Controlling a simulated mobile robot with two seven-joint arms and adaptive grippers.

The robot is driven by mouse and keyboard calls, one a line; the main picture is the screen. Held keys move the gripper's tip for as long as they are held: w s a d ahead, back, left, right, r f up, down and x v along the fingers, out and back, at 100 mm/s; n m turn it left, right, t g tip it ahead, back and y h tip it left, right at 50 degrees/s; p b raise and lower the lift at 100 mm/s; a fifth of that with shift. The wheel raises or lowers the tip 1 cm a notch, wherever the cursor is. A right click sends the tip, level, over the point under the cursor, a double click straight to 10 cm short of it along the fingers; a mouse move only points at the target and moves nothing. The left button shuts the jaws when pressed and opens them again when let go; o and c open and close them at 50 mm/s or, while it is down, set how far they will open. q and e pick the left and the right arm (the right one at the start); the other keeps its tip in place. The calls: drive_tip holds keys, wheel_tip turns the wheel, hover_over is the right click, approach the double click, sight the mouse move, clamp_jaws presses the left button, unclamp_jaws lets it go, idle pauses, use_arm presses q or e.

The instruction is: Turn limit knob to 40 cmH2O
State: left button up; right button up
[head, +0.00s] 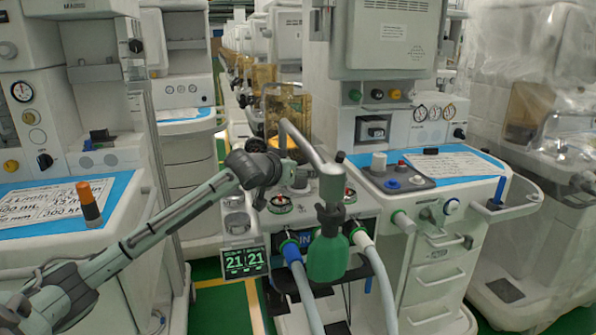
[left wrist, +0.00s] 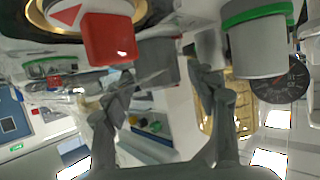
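My left gripper (head: 276,182) reaches in from the left to the ventilator unit (head: 358,212) in the middle of the head view. In the head view the gripper and arm partly cover the unit's top. My right gripper is not in view.
A curved metal arm (head: 305,148) and green breathing bag (head: 328,258) stand close right of my left gripper. Hoses (head: 303,290) hang below. A small screen (head: 245,261) shows 21 and 21. A red block (left wrist: 108,40) is near the left finger in the wrist view.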

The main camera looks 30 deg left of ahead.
use_arm(q)
drive_tip(key=c, duration=1)
drive_tip(key=shift+a, duration=0.1)
